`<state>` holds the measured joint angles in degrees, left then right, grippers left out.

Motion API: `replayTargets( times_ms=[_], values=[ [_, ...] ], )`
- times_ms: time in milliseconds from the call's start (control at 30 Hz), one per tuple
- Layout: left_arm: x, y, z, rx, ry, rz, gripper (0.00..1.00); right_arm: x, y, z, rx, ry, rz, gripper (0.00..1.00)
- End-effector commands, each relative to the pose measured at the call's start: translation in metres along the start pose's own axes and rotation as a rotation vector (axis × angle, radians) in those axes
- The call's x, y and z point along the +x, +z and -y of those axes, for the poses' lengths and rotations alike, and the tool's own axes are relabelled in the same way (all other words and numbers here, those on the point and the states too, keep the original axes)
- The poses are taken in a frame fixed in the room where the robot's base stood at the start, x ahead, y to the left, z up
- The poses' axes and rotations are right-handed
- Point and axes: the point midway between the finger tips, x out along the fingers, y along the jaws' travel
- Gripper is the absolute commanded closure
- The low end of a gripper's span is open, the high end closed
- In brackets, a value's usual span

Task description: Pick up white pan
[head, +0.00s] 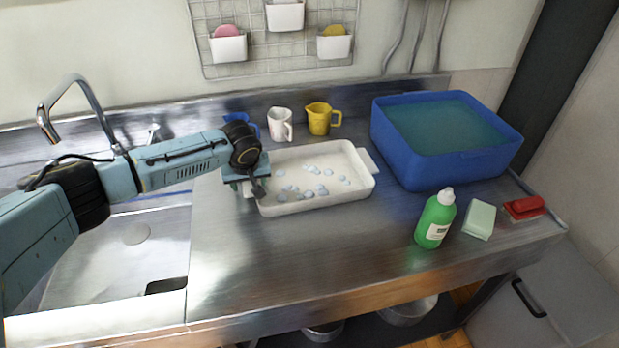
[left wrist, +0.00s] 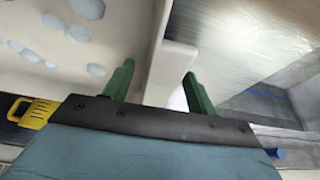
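The white pan (head: 325,203) is a rectangular tray on the steel counter, with a pale handle tab at its right end. Several pale bluish bubbles or pieces lie inside it. My left gripper (head: 256,190) is at the pan's left end and hides part of that end. In the left wrist view, the green fingers of my left gripper (left wrist: 160,88) are spread apart. The pan's white end wall (left wrist: 172,62) lies between them, one finger on the inner side and one on the outer side. Gaps show beside the wall. My right gripper is not in view.
A blue basin of water (head: 450,165) stands right of the pan. White (head: 280,124) and yellow (head: 318,120) cups stand behind it. A green bottle (head: 435,220), a pale sponge (head: 479,220) and a red item (head: 524,207) are at right. The sink (head: 135,235) is left. The front counter is clear.

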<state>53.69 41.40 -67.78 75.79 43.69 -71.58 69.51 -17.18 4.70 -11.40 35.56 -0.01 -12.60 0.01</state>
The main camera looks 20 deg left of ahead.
Motion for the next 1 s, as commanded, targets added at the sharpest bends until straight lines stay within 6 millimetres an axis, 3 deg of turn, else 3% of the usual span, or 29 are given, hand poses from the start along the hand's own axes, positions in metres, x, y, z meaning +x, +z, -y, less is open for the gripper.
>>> replayTargets(
  times_ms=[33,433,767,1000],
  values=[
    [0.0,0.0,0.0,0.0,0.0,0.0,0.49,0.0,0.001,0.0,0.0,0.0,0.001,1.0],
    [0.0,0.0,0.0,0.0,-0.001,0.0,1.0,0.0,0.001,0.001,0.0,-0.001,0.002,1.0],
    [-0.007,-0.003,0.0,-0.001,0.0,-0.001,1.0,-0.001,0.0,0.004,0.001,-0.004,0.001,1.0],
    [-0.048,-0.021,0.0,-0.001,0.003,-0.002,1.0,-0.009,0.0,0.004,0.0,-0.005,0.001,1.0]
  ],
)
